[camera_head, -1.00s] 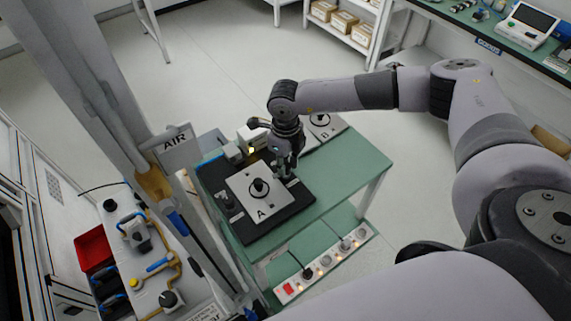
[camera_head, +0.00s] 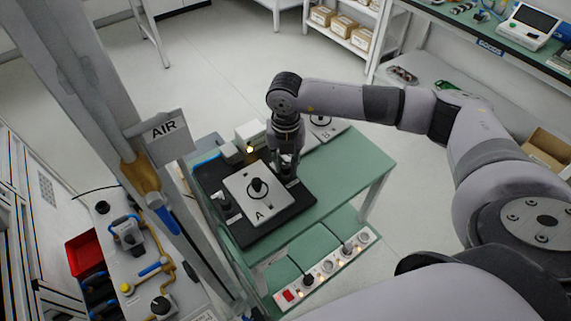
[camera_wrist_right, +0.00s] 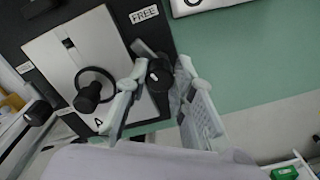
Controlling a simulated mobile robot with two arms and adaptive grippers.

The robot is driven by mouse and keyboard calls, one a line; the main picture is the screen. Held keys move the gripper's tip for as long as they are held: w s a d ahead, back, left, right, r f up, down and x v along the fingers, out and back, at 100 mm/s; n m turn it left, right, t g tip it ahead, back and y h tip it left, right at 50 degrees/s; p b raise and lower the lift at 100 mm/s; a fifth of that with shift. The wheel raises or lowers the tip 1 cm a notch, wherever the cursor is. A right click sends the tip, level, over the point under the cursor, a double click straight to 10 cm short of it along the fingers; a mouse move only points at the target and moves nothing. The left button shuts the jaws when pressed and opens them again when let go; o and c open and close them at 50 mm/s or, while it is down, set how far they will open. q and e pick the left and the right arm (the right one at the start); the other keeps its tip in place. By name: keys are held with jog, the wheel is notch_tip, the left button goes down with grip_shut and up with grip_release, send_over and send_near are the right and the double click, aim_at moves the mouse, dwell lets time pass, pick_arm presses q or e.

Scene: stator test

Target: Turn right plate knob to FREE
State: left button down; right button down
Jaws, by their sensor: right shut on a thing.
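My right gripper (camera_head: 287,172) is at the right edge of the black base that carries white plate A (camera_head: 240,187). In the right wrist view my right gripper (camera_wrist_right: 158,92) has its two fingers on either side of a black knob (camera_wrist_right: 159,75) and is shut on it. The knob has a small pale mark on top. A FREE label (camera_wrist_right: 144,14) lies above it in that view. In the head view the gripper hides most of this knob. Another black knob (camera_head: 257,186) stands on plate A, and one more (camera_head: 223,200) on the left. My left gripper is not in view.
Plate B (camera_head: 327,130) lies behind the gripper on the green table (camera_head: 345,165). An AIR sign (camera_head: 166,131) on a post stands to the left. A power strip (camera_head: 322,270) sits on the lower shelf. The table's right side is clear.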

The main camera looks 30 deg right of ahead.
aim_at(286, 165)
jog(key=shift+m+b, duration=0.35)
jog(key=shift+m, duration=1.35)
jog(key=shift+r+m, duration=0.1)
jog(key=shift+m, duration=0.2)
jog(key=c, duration=1.4)
grip_release()
jog(key=shift+o, duration=0.2)
notch_tip(286, 165, up, 12)
jog(key=shift+d, duration=0.1)
